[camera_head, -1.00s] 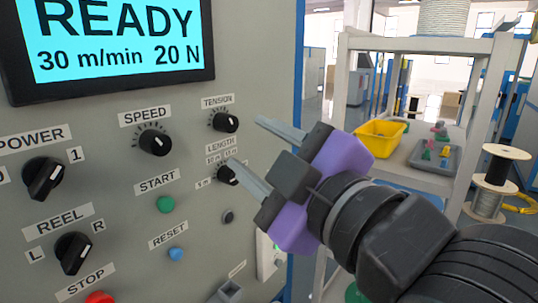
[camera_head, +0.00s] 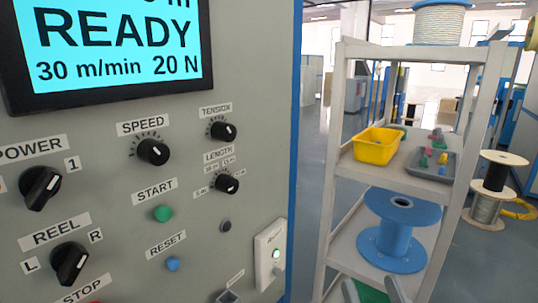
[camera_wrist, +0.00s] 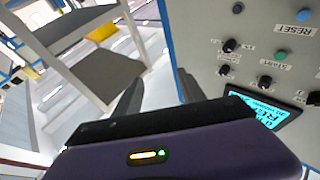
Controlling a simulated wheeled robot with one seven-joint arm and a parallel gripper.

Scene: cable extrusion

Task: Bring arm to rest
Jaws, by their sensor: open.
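The tension knob (camera_head: 223,130), length knob (camera_head: 227,183), speed knob (camera_head: 153,151) and green start button (camera_head: 163,213) are all unobstructed. The panel also shows upside down at the right of the wrist view.
A shelf rack (camera_head: 335,160) stands right of the panel. It holds a yellow bin (camera_head: 378,142), a grey tray (camera_head: 415,163) of small coloured pieces and a blue spool (camera_head: 390,240). A wire spool (camera_head: 487,205) stands on the floor behind it.

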